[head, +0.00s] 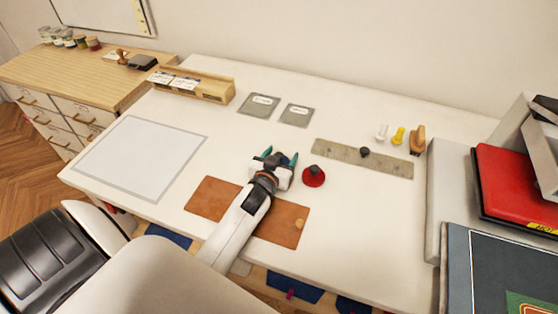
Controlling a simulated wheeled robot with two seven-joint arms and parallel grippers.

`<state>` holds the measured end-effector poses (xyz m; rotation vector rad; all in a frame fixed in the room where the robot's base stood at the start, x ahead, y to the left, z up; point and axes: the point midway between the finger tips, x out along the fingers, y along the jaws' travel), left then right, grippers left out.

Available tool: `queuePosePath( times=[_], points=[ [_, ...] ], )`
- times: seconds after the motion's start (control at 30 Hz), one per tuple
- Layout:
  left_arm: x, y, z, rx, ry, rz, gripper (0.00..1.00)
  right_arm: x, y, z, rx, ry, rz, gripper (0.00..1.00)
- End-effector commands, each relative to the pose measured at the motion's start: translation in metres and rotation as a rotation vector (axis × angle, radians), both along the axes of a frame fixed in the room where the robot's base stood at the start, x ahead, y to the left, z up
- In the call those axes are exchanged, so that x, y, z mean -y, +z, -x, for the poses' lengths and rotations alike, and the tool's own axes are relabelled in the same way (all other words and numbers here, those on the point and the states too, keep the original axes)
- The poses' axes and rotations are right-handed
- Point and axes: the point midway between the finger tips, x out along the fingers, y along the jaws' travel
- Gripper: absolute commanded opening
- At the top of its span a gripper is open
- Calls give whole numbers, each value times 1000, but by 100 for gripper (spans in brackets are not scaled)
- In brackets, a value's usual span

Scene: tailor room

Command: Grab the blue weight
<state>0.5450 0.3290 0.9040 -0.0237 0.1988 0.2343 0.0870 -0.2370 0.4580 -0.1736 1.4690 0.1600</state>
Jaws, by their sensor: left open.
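My left gripper (280,156) is open above the white table, its two teal-tipped fingers spread and pointing away from me. A small dark blue shape (275,160) shows between the fingers. It looks like the blue weight, but the gripper hides most of it, and I cannot tell whether the fingers touch it. A red weight (314,179) with a dark knob stands just right of the gripper. My right gripper is not in view.
A brown leather piece (212,198) lies under my left arm. A metal ruler (335,154) with a dark knob on it lies to the right. Two grey cards (296,115) and a wooden holder (212,88) are farther back. A white sheet (140,155) lies left. A red case (515,180) stands right.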

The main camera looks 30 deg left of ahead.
Motion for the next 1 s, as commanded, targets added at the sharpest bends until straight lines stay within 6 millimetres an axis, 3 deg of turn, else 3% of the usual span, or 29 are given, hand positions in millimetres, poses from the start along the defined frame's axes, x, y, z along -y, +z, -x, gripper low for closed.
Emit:
queuePosePath(
  times=[0.27, 0.67, 1.0],
  points=[
    [-1, -1, -4, -1, 0, 0, 63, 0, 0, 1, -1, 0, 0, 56],
    [-1, -4, -2, -8, 1, 2, 0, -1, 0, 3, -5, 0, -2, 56],
    [-1, -1, -2, -11, 2, 2, 0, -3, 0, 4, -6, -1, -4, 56]
  ],
)
